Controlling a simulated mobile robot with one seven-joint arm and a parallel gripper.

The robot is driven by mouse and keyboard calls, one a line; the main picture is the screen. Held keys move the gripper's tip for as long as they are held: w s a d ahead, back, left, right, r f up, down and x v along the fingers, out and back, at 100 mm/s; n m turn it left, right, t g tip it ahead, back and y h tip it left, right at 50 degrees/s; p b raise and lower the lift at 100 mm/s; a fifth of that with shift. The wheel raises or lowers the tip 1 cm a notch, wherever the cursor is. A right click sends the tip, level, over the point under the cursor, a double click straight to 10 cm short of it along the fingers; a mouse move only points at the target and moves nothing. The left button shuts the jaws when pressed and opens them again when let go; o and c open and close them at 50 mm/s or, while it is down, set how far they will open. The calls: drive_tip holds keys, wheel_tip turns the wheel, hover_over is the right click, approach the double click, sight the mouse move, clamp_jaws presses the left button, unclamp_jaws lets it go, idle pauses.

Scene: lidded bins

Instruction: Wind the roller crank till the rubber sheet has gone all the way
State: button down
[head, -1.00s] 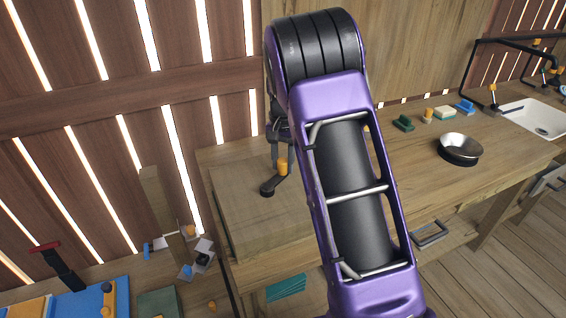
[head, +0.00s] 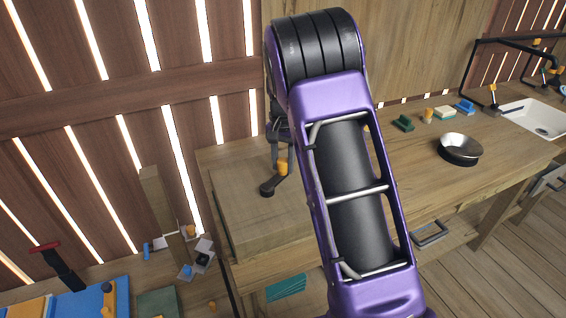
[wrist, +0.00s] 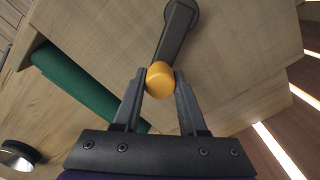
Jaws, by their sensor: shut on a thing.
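The crank (head: 272,186) is a dark arm with an orange knob (head: 282,166), on the wooden box at the left end of the counter. In the wrist view the orange knob (wrist: 160,79) sits between the fingertips of my gripper (wrist: 160,88), which is shut on it. The dark crank arm (wrist: 175,35) runs from the knob up to its round hub. The green rubber sheet (wrist: 75,83) shows as a rolled strip along the box edge. In the head view a teal piece (head: 286,288) shows below the box; my arm hides part of the box.
A metal bowl (head: 459,149) stands on the counter, with a sponge (head: 445,112) and small blocks behind it. A white sink (head: 535,118) is at the right. A lower bench with a blue board (head: 85,303) lies at the front left.

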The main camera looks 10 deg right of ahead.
drive_tip(key=shift+s+d+r+m+p, duration=0.1)
drive_tip(key=shift+s+d+m+p, duration=0.2)
drive_tip(key=shift+m, duration=0.3)
drive_tip(key=shift+s+d+r+m+p, duration=0.15)
drive_tip(key=shift+s+m+p, duration=0.25)
drive_tip(key=shift+m, duration=0.2)
drive_tip(key=shift+s+d+f+m+p, duration=0.15)
drive_tip(key=shift+s+m, duration=0.15)
drive_tip(key=shift+m, duration=0.3)
drive_tip(key=shift+s+d+f+m+p, duration=0.15)
drive_tip(key=shift+s+m, duration=0.15)
drive_tip(key=shift+m, duration=0.3)
drive_tip(key=shift+r, duration=0.1)
drive_tip(key=shift+c, duration=2.3)
unclamp_jaws()
